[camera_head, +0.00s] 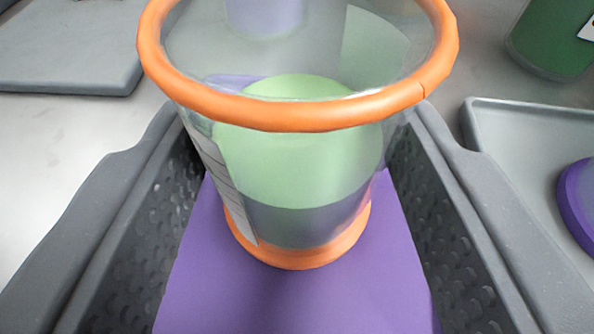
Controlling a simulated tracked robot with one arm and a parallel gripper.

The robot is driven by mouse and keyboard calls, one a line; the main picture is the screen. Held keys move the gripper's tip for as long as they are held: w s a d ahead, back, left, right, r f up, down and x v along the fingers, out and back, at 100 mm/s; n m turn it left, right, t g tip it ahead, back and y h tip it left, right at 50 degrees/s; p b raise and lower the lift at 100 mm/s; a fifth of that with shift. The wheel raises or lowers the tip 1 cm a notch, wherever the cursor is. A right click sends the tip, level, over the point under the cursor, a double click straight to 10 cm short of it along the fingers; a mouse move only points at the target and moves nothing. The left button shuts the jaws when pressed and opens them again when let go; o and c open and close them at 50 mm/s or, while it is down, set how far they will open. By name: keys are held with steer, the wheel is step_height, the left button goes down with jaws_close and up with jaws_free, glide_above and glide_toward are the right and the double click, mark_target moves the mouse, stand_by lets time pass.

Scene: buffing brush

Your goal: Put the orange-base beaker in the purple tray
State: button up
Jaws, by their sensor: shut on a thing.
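The orange-base beaker (300,258) is clear, with an orange rim, an orange base ring, a white scale label on its left side and pale green contents. It stands in the upper middle of the view, about upright. My gripper (298,118) has its grey textured fingers on both sides of the beaker and is shut on it. A flat purple surface (300,305) shows below the beaker and between the fingers; it looks like the purple tray. I cannot tell whether the base touches it. The tray's outer edges are hidden by my fingers.
A grey slab (70,50) lies at the upper left. A dark green container (550,38) is at the upper right. A grey tray (510,125) with a purple-rimmed round thing (578,205) is at the right. A blurred purple thing shows through the beaker.

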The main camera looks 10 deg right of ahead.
steer(key=o, duration=1)
steer(key=shift+f, duration=0.1)
steer(key=v, duration=1.2)
steer(key=shift+d, duration=0.1)
